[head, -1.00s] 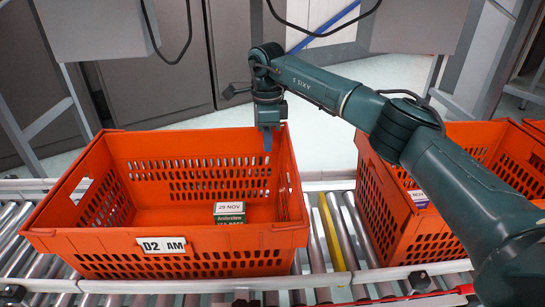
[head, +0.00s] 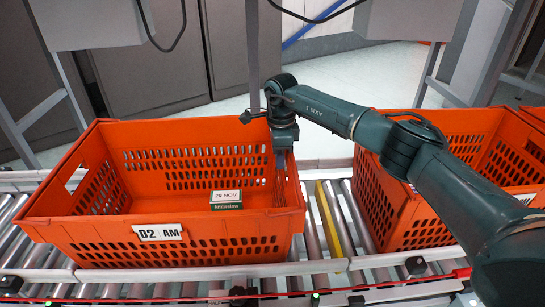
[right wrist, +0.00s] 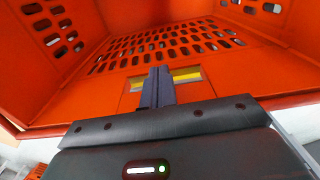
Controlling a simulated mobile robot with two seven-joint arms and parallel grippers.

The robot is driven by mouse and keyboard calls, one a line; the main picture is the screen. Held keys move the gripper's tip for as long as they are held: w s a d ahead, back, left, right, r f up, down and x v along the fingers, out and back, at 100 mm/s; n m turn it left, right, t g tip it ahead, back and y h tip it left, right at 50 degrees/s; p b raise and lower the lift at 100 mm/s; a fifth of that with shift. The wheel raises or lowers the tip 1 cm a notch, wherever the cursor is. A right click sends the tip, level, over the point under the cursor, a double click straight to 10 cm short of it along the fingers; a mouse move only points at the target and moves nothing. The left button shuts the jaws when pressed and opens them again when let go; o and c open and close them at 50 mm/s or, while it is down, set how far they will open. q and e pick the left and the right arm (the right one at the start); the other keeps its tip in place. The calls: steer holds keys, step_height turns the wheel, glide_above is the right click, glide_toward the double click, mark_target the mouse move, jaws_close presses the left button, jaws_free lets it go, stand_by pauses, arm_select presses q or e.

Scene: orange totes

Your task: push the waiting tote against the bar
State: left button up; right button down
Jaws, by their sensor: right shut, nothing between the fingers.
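An orange tote (head: 90,236) labelled D2 AM stands on the roller conveyor at left. A small green-and-white box (head: 226,200) lies inside it. A yellow bar (head: 336,222) crosses the rollers just right of this tote, with a narrow gap between. My right gripper (head: 283,158) points down inside the tote, close to its right wall. In the right wrist view its shut fingers (right wrist: 157,88) are before an orange wall (right wrist: 220,90), and yellow shows through a slot there. I cannot tell whether they touch the wall. My left gripper is out of view.
A second orange tote (head: 400,228) stands right of the yellow bar, partly behind my right arm. Another tote (head: 538,112) shows at the right edge. Grey posts and cabinets stand behind the conveyor. A red cord (head: 200,299) runs along the front.

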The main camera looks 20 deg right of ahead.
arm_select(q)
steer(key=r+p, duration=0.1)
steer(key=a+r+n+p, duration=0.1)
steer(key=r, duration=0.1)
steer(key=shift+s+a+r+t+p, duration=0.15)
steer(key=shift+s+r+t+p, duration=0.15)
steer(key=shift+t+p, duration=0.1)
arm_select(e)
steer(key=s+d, duration=0.2)
steer(key=d, duration=0.5)
steer(key=s+d, duration=0.2)
steer(key=d, duration=0.6)
steer(key=shift+s, duration=0.35)
steer(key=shift+d, duration=0.1)
arm_select(q)
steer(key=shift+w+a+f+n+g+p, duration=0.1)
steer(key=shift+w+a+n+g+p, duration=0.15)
steer(key=shift+p, duration=0.35)
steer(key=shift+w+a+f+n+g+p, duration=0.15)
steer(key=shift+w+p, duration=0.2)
steer(key=shift+p, duration=0.2)
arm_select(e)
steer(key=w+a+r, duration=0.1)
steer(key=a+r, duration=0.3)
steer(key=r, duration=0.6)
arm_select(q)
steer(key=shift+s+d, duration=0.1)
arm_select(e)
steer(key=shift+w, duration=0.1)
